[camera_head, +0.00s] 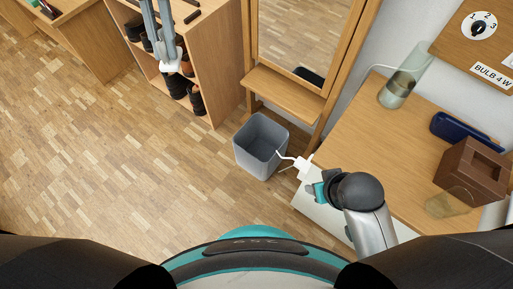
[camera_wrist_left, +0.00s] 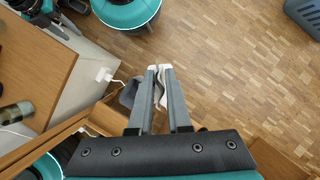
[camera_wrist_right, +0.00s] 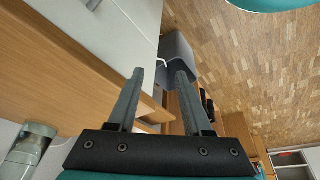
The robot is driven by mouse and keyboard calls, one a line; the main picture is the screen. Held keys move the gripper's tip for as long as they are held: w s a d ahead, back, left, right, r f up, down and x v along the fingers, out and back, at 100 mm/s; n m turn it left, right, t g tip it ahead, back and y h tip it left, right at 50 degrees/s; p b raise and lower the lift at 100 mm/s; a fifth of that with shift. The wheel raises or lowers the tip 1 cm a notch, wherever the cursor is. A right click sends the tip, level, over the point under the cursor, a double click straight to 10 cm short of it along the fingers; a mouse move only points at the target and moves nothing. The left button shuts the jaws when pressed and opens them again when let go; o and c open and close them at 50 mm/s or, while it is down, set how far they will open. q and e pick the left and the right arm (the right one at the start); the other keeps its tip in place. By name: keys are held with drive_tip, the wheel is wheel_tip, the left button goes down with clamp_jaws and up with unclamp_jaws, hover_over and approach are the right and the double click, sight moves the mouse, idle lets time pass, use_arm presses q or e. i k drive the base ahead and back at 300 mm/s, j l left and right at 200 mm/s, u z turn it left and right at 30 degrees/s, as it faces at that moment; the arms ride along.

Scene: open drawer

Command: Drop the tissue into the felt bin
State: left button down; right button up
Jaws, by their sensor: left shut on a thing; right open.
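A white tissue (camera_wrist_left: 160,92) is pinched between the fingers of my left gripper (camera_wrist_left: 159,69). In the head view this gripper (camera_head: 170,66) hangs in front of the wooden shelf, up and left of the bin, with white at its tip. A grey, open-topped bin (camera_head: 243,156) stands on the floor below the mirror; its visible inside looks empty. The bin (camera_wrist_left: 128,92) is partly hidden behind my left fingers in the left wrist view. It also shows beyond the fingers in the right wrist view (camera_wrist_right: 178,50). My right gripper (camera_wrist_right: 159,74) is open and empty near the white drawer front.
A white plug block (camera_head: 303,163) with a cable reaching toward the bin rim is beside the desk (camera_head: 350,135). A framed mirror (camera_head: 300,35) and a shoe shelf (camera_head: 215,60) stand behind. Another grey object (camera_wrist_left: 306,14) is cut off in the left wrist view. Floor at left is clear.

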sight(261, 148)
drive_tip(key=i+j, duration=0.2)
drive_tip(key=j, duration=0.2)
drive_tip(key=i+j, duration=0.25)
drive_tip(key=j, duration=0.15)
drive_tip(key=i+j, duration=0.2)
drive_tip(key=j, duration=0.25)
drive_tip(key=j+z, duration=0.1)
drive_tip(key=z, duration=0.3)
drive_tip(key=i+j+z, duration=0.1)
drive_tip(key=z, duration=0.3)
drive_tip(key=j+z, duration=0.2)
drive_tip(key=z, duration=0.2)
